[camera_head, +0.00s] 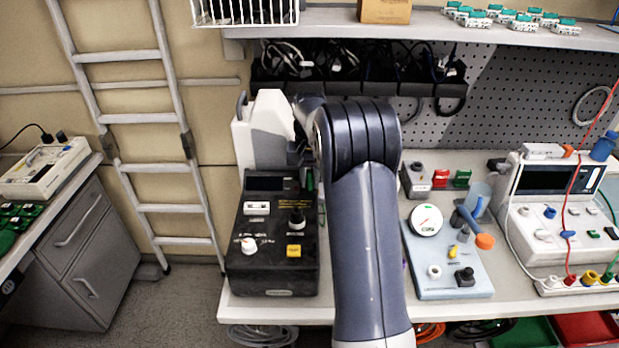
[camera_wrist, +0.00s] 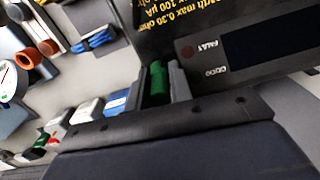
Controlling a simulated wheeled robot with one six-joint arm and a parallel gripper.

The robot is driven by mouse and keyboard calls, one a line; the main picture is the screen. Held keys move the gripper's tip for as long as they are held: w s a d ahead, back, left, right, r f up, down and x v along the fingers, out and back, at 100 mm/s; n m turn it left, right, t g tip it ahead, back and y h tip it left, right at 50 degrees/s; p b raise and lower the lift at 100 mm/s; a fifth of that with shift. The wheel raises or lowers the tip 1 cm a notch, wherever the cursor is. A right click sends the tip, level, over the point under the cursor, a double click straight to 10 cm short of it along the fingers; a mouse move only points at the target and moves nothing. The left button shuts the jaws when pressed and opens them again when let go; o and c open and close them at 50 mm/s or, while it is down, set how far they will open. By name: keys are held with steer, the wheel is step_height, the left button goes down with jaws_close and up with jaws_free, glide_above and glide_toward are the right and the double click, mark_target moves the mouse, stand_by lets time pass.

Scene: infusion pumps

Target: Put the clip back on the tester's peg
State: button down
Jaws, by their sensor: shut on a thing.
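The tester (camera_head: 268,270) is a black box with knobs and a yellow button at the left of the bench. Its dark panel (camera_wrist: 217,22), with upside-down print and a FAULT mark, fills the upper right of the wrist view. The green clip (camera_wrist: 157,82) stands between the grey fingers of my gripper (camera_wrist: 160,72), which is shut on it. The clip is close beside the tester's panel; I cannot tell whether they touch. In the head view a small green bit (camera_head: 310,180) shows at the tester's back right, and my arm mostly hides the gripper. I cannot make out the peg.
A white device (camera_head: 262,130) stands behind the tester. Right of my arm lies a pale blue board (camera_head: 448,276) with a gauge and knobs. A white instrument (camera_head: 541,215) with leads stands at the right. A shelf (camera_head: 340,20) overhangs the bench's back.

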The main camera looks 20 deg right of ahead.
steer(key=c, duration=1.2)
jaws_free()
steer(key=shift+d, duration=0.1)
steer(key=shift+a, duration=0.2)
steer(key=shift+c, duration=1)
